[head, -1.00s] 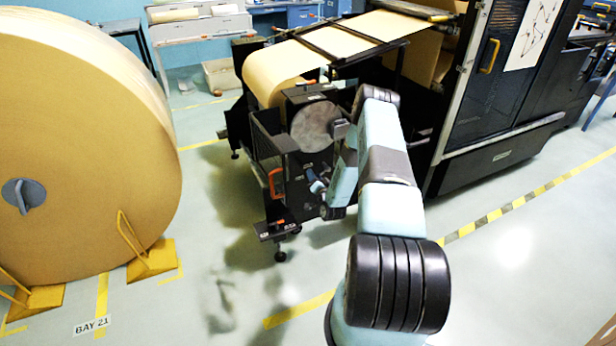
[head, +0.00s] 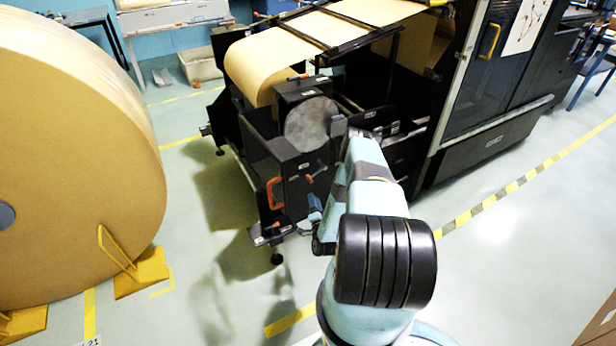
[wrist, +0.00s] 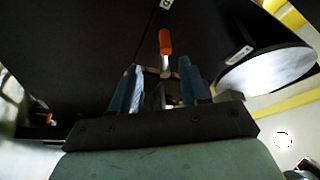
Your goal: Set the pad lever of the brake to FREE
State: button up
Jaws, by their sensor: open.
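The brake stand (head: 290,165) is a black framed unit with a round grey metal disc (head: 311,123) on its upper part. A small lever with an orange-red grip (head: 309,179) is on its front panel below the disc. In the wrist view the lever (wrist: 165,42) points up the picture, just beyond and between my fingertips; the disc (wrist: 268,72) is to its right. My gripper (head: 314,203) is at the panel just below the lever in the head view. Its two blue fingers are apart in the wrist view (wrist: 160,75), with nothing visibly clamped. The labels are too small to read.
An orange C-shaped handle (head: 273,193) is on the stand's left side. A large kraft roll (head: 75,150) stands at the left by yellow chocks (head: 140,273). A dark machine cabinet (head: 490,100) stands at the right. The floor in front of the stand is clear.

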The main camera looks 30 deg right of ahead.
aim_at(309, 180)
jog(key=x, duration=1.3)
jog(key=shift+w+a+r, duration=0.1)
jog(key=shift+w+r, duration=0.05)
jog(key=shift+r, duration=0.25)
jog(key=shift+c, duration=0.3)
grip_shut()
